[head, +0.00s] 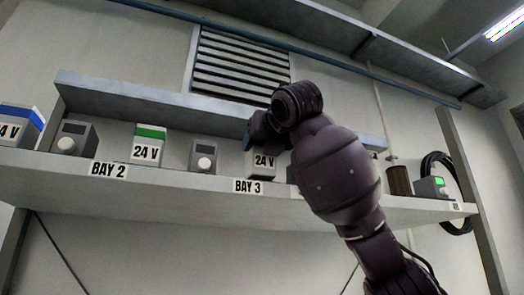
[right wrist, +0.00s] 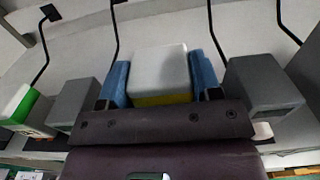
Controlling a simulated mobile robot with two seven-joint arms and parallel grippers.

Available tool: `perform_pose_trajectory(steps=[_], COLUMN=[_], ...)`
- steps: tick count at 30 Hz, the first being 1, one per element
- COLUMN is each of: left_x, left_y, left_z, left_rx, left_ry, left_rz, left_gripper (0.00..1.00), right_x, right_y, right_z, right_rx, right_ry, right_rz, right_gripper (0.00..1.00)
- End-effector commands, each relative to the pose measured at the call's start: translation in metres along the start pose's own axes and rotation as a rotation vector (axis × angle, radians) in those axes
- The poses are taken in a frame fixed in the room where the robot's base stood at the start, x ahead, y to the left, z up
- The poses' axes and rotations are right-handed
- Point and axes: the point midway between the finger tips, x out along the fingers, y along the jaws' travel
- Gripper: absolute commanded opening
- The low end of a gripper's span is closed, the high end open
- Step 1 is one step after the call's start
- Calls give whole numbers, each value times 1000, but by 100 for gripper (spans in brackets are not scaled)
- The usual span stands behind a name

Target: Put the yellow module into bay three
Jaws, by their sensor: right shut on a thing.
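The yellow module (right wrist: 160,68) shows in the right wrist view as a pale box with a yellow band, between the two blue fingers of my right gripper (right wrist: 162,85). The gripper is shut on it. In the head view the module's 24 V label (head: 264,162) shows below my right gripper (head: 262,143), and my arm hides its top. The module is at the shelf, just right of the bay three label (head: 248,186). I cannot tell whether its base rests on the shelf. My left gripper is not in view.
Grey knob units stand on both sides of the module, one at left (right wrist: 70,105) and one at right (right wrist: 262,85). A green-topped module (head: 149,143) is above the bay two label, and a blue-topped one (head: 20,124) is at far left. The shelf (head: 330,203) has a raised back ledge.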

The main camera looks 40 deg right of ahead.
Motion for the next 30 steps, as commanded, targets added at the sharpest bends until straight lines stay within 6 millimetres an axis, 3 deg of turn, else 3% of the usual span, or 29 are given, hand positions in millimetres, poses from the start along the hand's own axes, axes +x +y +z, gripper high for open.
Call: perform_pose_trajectory(steps=[4, 17, 18, 21, 23, 30], left_x=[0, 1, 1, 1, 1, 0], left_y=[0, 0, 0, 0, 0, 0], left_z=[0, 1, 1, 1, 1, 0], left_rx=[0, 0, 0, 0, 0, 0], left_ry=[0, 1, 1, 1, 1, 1], left_rz=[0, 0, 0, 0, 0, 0], left_gripper=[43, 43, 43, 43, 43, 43], right_x=[0, -1, 0, 0, 0, 0], right_y=[0, 0, 0, 0, 0, 0], right_z=[-14, -18, -19, -18, -18, -18], right_rx=[-1, 0, 0, 0, 0, 0], right_ry=[-1, -2, -1, -1, 0, 0], right_rz=[0, 0, 0, 0, 0, 0], right_gripper=[23, 23, 61, 77, 84, 84])
